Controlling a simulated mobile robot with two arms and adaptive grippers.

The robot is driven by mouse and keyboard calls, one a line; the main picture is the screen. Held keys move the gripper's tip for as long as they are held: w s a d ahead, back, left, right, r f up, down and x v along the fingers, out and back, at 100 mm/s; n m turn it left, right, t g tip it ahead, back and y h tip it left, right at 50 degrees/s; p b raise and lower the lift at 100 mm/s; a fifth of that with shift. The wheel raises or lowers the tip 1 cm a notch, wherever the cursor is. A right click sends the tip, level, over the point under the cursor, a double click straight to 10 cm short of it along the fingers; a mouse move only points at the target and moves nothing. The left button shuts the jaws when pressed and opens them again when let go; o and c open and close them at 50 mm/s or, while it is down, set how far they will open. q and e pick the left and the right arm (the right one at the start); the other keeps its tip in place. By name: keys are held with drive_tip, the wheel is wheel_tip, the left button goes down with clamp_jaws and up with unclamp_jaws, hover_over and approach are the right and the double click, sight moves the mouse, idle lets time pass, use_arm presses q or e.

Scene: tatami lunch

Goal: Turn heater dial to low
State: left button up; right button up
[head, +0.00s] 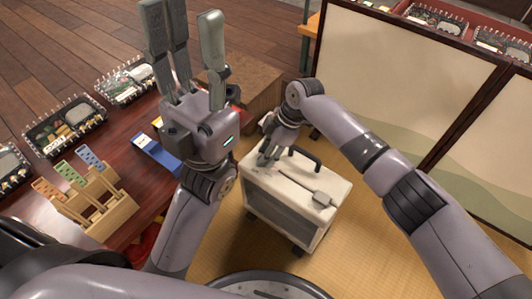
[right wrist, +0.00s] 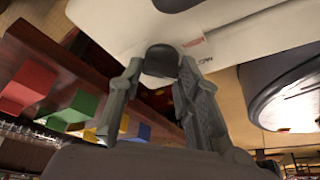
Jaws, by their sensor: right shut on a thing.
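The heater (head: 318,225) is a cream-white box on casters with a black handle, standing on the tatami in the middle of the head view. My right gripper (head: 266,158) reaches down at its far left edge. In the right wrist view, the gripper's fingers (right wrist: 160,75) are shut on a dark round dial (right wrist: 162,56) on the white heater body (right wrist: 110,20). A small red mark (right wrist: 194,42) and dark lettering lie beside the dial; its setting cannot be read. The dial is hidden in the head view. My left gripper (head: 182,30) is raised, open and empty, fingers pointing up.
A folding screen (head: 400,75) stands behind on the right.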

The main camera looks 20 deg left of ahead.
idle(0.3)
drive_tip(key=o, duration=1.1)
drive_tip(key=shift+o, duration=0.2)
drive_tip(key=v, duration=1.2)
drive_tip(key=shift+a, duration=0.1)
